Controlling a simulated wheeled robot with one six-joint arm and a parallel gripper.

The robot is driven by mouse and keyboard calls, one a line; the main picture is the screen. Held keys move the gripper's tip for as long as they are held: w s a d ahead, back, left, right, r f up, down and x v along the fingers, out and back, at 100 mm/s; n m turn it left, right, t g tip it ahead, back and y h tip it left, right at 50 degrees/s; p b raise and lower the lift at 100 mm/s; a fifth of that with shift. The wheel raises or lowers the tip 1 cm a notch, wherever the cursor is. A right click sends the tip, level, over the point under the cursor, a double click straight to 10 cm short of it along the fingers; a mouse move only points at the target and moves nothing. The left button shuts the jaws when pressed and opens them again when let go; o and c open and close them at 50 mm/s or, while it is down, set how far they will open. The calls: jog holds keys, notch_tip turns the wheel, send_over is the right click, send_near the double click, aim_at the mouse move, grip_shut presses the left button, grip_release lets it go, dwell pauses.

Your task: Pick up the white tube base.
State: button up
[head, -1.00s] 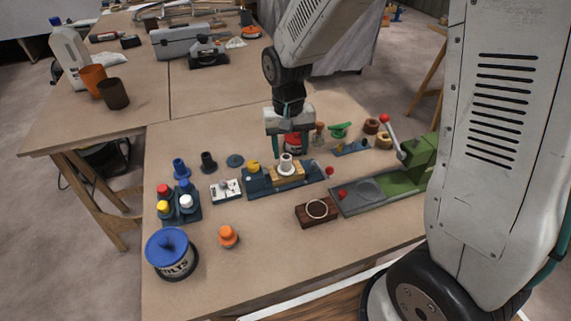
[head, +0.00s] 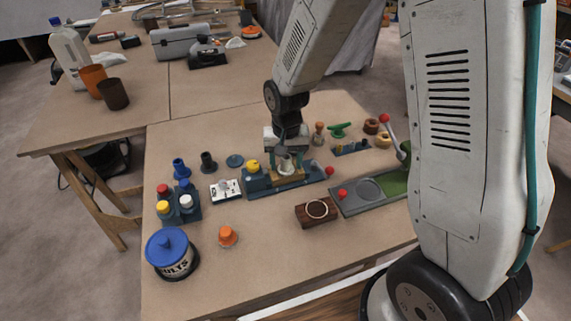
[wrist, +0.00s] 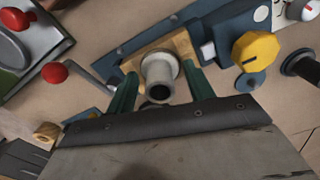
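The white tube base (head: 286,162) is a pale flanged tube standing in a wooden block (head: 288,176) on a dark blue fixture (head: 257,184). In the wrist view the tube base (wrist: 159,76) shows its open end toward the camera, with the wooden block (wrist: 184,43) around its flange. My gripper (head: 286,167) is low over the block, partly hiding the tube. In the wrist view its green fingers (wrist: 160,70) stand open, one on each side of the tube, with a visible gap on at least the left side.
A yellow knob (wrist: 256,51) stands on the fixture close to one finger. A red-knobbed crank (wrist: 55,72) is on the other side. A green lever press (head: 370,190), a wooden block with a ring (head: 316,212) and a blue-lidded can (head: 171,254) stand around.

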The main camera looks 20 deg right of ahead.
jog(key=c, duration=1)
jog(key=shift+c, duration=0.2)
jog(key=shift+r, duration=0.15)
